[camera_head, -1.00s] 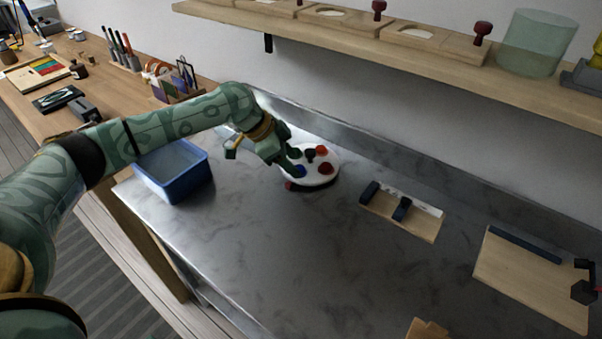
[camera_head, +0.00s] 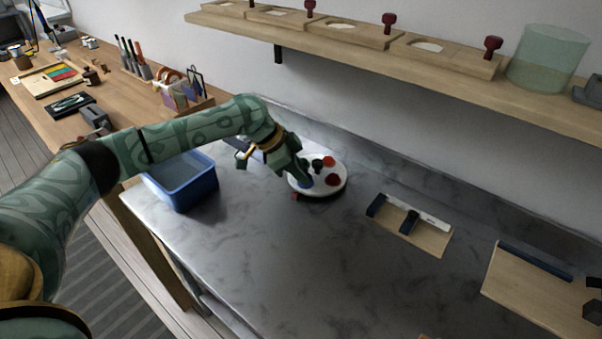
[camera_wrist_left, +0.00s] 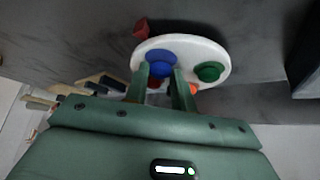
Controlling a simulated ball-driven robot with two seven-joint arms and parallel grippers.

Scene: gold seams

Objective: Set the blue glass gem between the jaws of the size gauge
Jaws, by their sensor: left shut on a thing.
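The blue glass gem (camera_wrist_left: 160,64) is between the fingertips of my left gripper (camera_wrist_left: 161,72), which is shut on it. In the head view my left gripper (camera_head: 304,179) is at the near left part of a round white dish (camera_head: 329,191). I cannot tell whether the gem touches the dish. The size gauge (camera_head: 431,240) lies to the right on the metal table. It is a wooden board with two dark blue jaws, standing apart, and a white strip along its back. The space between the jaws looks empty. My right gripper is not in view.
The dish also holds a green gem (camera_wrist_left: 209,71) and red ones (camera_head: 333,180). A small red block (camera_wrist_left: 141,28) sits by its rim. A blue bin (camera_head: 197,190) stands left, a wooden board (camera_head: 535,290) right. The table between dish and gauge is clear.

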